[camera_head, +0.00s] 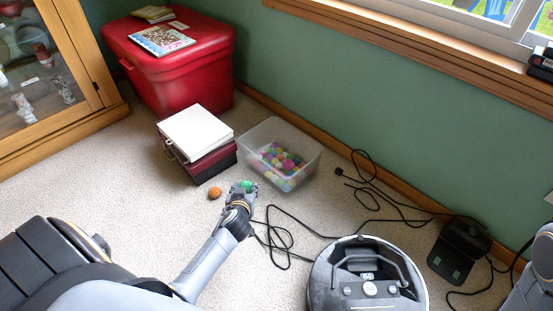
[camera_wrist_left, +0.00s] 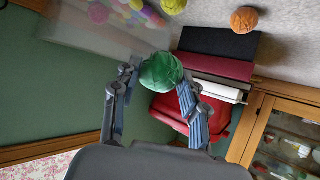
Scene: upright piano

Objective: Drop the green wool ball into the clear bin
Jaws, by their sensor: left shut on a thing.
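The green wool ball (camera_head: 247,186) is at the tip of my left gripper (camera_head: 243,189) in the head view. In the left wrist view the ball (camera_wrist_left: 161,72) sits between the two fingers of my left gripper (camera_wrist_left: 157,82), which are shut on it. The clear bin (camera_head: 309,164) stands on the carpet by the green wall, just beyond and to the right of the gripper. It holds several coloured balls. The bin's clear wall (camera_wrist_left: 90,38) also shows at the upper left of the left wrist view. My right gripper is out of view.
An orange ball (camera_head: 214,193) lies on the carpet left of my left gripper. A dark red case (camera_head: 209,166) with a white binder (camera_head: 195,132) on it stands left of the bin. A vacuum (camera_head: 367,280) and black cables (camera_head: 285,240) lie to the right.

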